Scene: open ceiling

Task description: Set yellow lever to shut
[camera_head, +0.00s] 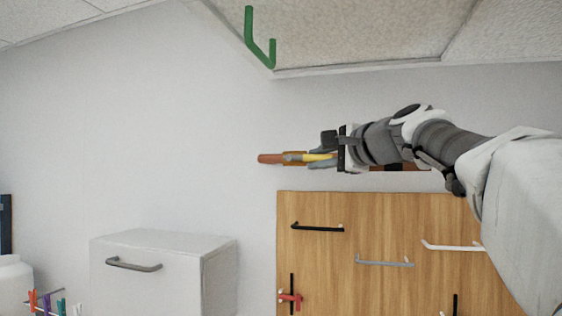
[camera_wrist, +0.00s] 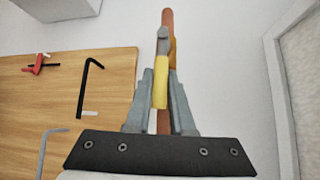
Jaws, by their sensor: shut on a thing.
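The yellow lever (camera_head: 318,157) belongs to a valve on a copper-coloured pipe (camera_head: 270,158) that runs sideways along the wall. In the wrist view the lever (camera_wrist: 161,82) lies roughly in line with the pipe (camera_wrist: 167,18), with a grey piece at its far end and a brass-coloured valve body (camera_wrist: 172,52) behind it. My gripper (camera_head: 326,158) comes from the right and is shut on the lever. In the wrist view my gripper (camera_wrist: 160,90) has one finger on each side of it. My arm and gripper hide part of the pipe.
A wooden board (camera_head: 390,215) with black, grey and white handles and a red piece is just below the pipe. A white drawer box (camera_head: 165,260) stands at lower left. A green hook (camera_head: 258,45) hangs from the low ceiling panel above. The wall left of the pipe is clear.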

